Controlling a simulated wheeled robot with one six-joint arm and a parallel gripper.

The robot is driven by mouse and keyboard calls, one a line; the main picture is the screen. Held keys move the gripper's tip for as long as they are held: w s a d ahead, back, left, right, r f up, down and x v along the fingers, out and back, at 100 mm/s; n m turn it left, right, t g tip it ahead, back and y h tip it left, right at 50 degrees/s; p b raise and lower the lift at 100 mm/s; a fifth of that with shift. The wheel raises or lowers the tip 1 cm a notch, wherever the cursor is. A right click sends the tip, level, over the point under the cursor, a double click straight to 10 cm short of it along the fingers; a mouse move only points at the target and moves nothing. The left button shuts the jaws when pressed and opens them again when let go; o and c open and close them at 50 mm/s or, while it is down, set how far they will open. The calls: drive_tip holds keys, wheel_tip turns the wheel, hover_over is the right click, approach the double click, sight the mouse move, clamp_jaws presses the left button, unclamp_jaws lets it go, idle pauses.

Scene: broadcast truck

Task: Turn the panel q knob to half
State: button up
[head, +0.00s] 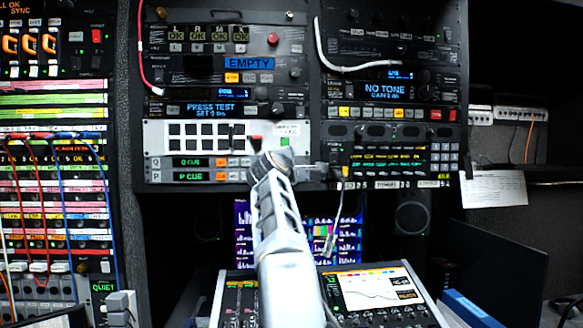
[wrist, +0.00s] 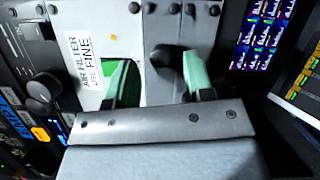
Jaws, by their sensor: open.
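Panel q is the thin grey strip marked Q (head: 155,162) with a lit "Q CUE" display in the head view, just above a similar strip marked P. My gripper (head: 274,162) is at the right end of these strips and covers that part. In the wrist view my gripper (wrist: 160,72) is open, with greenish fingers on either side of a dark knob (wrist: 168,60) on a pale plate. The knob lies between the fingers with gaps showing. I cannot read its label or see a clear pointer mark, so its setting is unclear.
A dark round knob (wrist: 42,90) stands on the neighbouring unit. A mixing console (head: 375,290) is below.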

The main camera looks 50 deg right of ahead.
drive_tip(key=b+v, duration=0.4)
drive_tip(key=v, duration=0.8)
drive_tip(key=shift+s+a, duration=0.1)
